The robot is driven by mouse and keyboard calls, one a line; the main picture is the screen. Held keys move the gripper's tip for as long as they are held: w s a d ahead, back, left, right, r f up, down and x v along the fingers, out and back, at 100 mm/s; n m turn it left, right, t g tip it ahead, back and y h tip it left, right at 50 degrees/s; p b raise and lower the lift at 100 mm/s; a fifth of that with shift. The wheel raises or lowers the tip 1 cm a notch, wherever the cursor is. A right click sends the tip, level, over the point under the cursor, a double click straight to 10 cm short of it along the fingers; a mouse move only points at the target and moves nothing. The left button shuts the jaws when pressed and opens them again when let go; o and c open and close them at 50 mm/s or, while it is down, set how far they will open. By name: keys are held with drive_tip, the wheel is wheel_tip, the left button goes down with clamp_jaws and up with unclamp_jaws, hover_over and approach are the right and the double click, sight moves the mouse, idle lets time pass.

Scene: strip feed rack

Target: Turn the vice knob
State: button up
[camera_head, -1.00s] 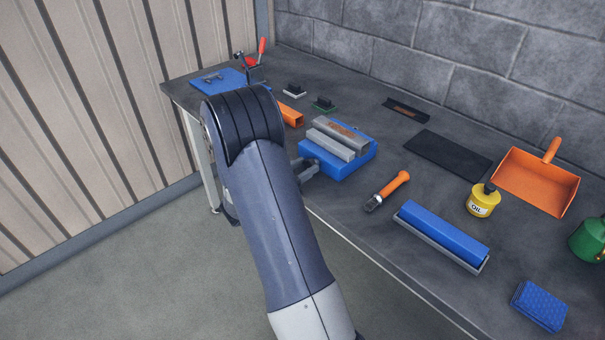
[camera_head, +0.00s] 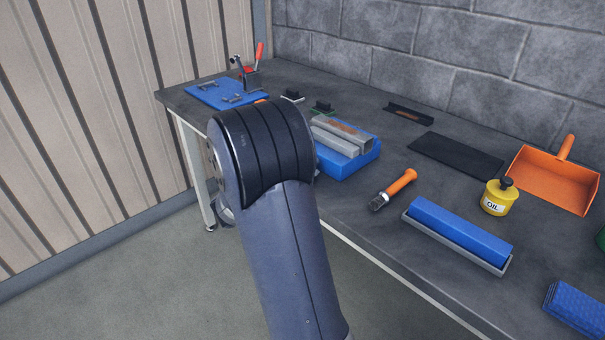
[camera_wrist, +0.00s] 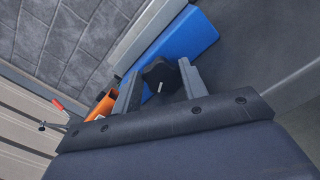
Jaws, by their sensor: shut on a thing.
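The vice (camera_head: 345,163) has a blue base and grey jaws, and stands near the table's front edge in the head view, partly hidden behind my arm. In the wrist view its blue body (camera_wrist: 190,38) lies just beyond my fingers. The black lobed vice knob (camera_wrist: 159,72) has a small white mark and sits between the two fingers of my gripper (camera_wrist: 158,82). My gripper is shut on the knob. In the head view my arm hides the knob and the gripper.
An orange-handled tool (camera_head: 394,188), a blue roller-like block in a grey tray (camera_head: 457,232) and a yellow oil can (camera_head: 498,197) lie to the right. A blue plate with a red-handled clamp (camera_head: 213,94) is at the far left. An orange tube (camera_wrist: 103,104) is close beside my left finger.

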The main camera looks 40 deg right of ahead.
idle(0.5)
drive_tip(key=o, duration=1)
drive_tip(key=shift+r+p, duration=0.1)
drive_tip(key=shift+p, duration=0.2)
